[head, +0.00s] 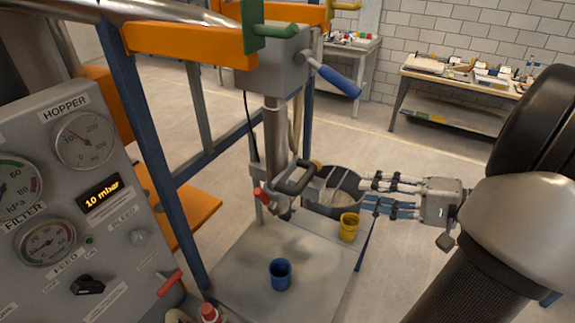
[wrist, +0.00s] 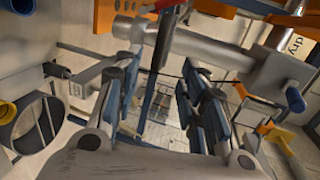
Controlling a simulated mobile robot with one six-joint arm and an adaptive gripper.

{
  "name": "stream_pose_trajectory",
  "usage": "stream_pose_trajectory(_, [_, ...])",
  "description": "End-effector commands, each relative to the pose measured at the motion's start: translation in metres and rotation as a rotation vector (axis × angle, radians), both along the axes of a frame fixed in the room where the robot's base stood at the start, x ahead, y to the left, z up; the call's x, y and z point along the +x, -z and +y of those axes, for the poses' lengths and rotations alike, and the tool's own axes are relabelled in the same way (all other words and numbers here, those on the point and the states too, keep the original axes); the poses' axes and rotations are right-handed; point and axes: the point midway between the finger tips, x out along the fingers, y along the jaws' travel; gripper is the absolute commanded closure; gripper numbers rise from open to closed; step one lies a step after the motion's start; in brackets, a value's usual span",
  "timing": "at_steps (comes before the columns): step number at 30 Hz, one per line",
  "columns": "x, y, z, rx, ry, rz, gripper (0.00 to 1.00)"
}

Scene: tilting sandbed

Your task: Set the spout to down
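The spout is a grey metal tube (head: 275,135) hanging from the frame's grey head block. Its lower end (head: 281,207) has a short angled mouth above the table; I cannot tell its exact angle. A dark U-shaped handle (head: 294,180) sticks out to the right near that end, and a red-tipped piece (head: 262,195) shows at its left. My gripper (head: 370,192) is right of the handle, apart from it, fingers pointing left. It is open and empty. In the wrist view my gripper (wrist: 160,82) shows its fingers well apart, with a grey tube (wrist: 200,48) beyond them.
A blue cup (head: 280,275) and a yellow cup (head: 349,227) stand on the grey table (head: 235,270). A gauge panel (head: 75,200) fills the left. A blue-gripped lever (head: 333,78) juts above.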

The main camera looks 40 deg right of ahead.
Motion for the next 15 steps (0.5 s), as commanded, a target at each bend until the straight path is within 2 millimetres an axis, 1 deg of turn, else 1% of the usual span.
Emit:
stream_pose_trajectory(1, [-0.006, -0.002, -0.007, 0.002, 0.026, -0.014, 0.62])
stream_pose_trajectory(2, [-0.007, -0.003, -0.009, 0.003, 0.034, -0.02, 0.62])
stream_pose_trajectory(5, [-0.004, -0.002, -0.01, 0.001, 0.042, -0.028, 0.62])
stream_pose_trajectory(8, [0.007, 0.001, -0.005, 0.0, 0.04, -0.028, 0.62])
stream_pose_trajectory(10, [0.018, 0.003, 0.001, 0.001, 0.038, -0.026, 0.62])
stream_pose_trajectory(15, [0.052, 0.011, 0.015, 0.002, 0.036, -0.024, 0.62])
